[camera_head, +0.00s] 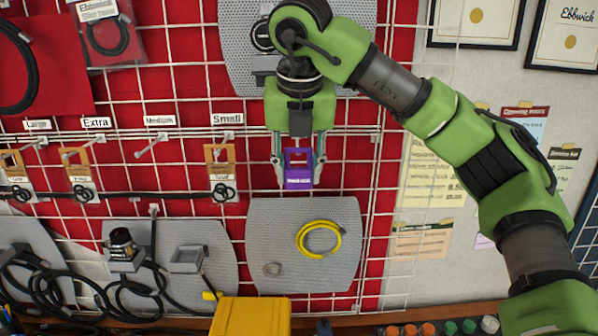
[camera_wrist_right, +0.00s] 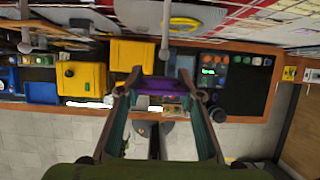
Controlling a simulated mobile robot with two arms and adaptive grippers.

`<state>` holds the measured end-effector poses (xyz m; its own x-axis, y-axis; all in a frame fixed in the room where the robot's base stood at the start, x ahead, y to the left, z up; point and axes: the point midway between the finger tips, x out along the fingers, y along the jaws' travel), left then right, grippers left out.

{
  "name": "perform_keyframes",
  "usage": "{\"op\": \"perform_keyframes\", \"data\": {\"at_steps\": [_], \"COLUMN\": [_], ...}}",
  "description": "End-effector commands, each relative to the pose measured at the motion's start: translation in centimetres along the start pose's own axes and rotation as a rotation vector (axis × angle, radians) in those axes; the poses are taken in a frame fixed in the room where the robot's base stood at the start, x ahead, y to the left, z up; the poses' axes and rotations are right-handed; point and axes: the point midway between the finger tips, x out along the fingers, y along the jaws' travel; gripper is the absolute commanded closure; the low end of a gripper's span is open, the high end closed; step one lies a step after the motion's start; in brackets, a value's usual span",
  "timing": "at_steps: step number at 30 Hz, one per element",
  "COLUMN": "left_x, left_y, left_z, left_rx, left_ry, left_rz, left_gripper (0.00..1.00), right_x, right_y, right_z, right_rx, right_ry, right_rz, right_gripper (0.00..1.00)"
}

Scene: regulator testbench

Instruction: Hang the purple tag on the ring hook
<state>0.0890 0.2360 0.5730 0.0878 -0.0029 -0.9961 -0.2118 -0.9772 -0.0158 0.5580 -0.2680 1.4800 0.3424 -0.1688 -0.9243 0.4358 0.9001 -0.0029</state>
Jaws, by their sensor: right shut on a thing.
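My right gripper (camera_head: 299,176) is shut on the purple tag (camera_head: 299,168), with one finger at each side of it. The tag hangs upright in front of the wire grid, right of the Small label (camera_head: 228,119). The purple tag also shows between the fingers in the right wrist view (camera_wrist_right: 160,84). Several hooks stick out from the grid under the labels Large, Extra, Medium and Small; the Medium hook (camera_head: 153,146) is bare. Which one is the ring hook, I cannot tell. My left gripper is not in view.
Orange-topped tags (camera_head: 220,160) hang on other hooks. A grey panel (camera_head: 345,275) with a yellow cable loop (camera_head: 318,239) is below the gripper. A yellow box (camera_head: 250,317) stands at the bottom. Black cables lie at the lower left.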

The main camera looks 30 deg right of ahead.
Motion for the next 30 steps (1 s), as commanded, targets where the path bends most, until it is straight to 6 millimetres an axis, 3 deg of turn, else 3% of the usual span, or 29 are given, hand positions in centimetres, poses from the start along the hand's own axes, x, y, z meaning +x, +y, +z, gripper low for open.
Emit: {"op": "perform_keyframes", "data": {"at_steps": [4,30], "left_x": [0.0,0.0], "left_y": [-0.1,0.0], "left_z": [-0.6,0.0], "left_rx": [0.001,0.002], "left_ry": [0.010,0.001], "left_rz": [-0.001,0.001], "left_gripper": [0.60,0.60], "right_x": [0.4,2.9], "right_y": [0.0,0.0], "right_z": [0.8,4.9], "right_rx": [0.001,-0.001], "right_ry": [0.001,0.001], "right_rz": [0.001,0.000], "right_gripper": [0.84,0.84]}}
